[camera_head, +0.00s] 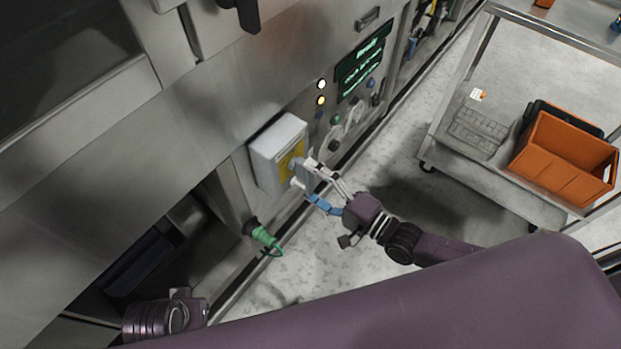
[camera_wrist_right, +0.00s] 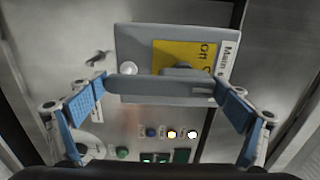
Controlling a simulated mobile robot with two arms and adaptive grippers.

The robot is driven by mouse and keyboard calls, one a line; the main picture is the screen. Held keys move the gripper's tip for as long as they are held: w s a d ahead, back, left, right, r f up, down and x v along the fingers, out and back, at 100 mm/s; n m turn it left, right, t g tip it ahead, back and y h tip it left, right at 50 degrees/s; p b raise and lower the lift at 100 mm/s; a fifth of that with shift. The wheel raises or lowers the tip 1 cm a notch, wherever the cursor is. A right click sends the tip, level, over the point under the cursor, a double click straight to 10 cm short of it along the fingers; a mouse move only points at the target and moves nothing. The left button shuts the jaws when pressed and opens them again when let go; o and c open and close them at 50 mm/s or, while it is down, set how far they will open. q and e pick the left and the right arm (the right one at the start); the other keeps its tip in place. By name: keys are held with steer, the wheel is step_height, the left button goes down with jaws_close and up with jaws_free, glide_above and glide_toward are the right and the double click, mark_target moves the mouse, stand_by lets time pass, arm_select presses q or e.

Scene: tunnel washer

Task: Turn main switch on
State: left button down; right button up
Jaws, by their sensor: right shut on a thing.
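The main switch is a grey box (camera_head: 277,145) on the steel machine front, with a yellow plate (camera_wrist_right: 172,52) and a grey handle. In the right wrist view the handle is a long bar (camera_wrist_right: 160,88) lying across the picture. Part of a label reading "Main" (camera_wrist_right: 229,58) shows beside the plate, and "Off" is legible on the yellow. My right gripper (camera_head: 306,181) is at the front of the box. Its blue-padded fingers (camera_wrist_right: 165,93) are shut on the two ends of the handle. My left gripper is not in view; only part of my left arm shows at bottom left.
Indicator lights and buttons (camera_head: 320,100) and a green-lit display (camera_head: 360,68) sit beyond the box. A green connector (camera_head: 264,238) sticks out below it. A cart (camera_head: 455,150) with an orange bin (camera_head: 562,160) stands at right. Floor lies free between.

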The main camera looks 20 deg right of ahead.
stand_by(0.4)
steer(key=o, duration=1.4)
steer(key=shift+s+d, duration=0.15)
steer(key=shift+s, duration=0.05)
steer(key=v, duration=1.1)
steer(key=shift+s+d, duration=0.2)
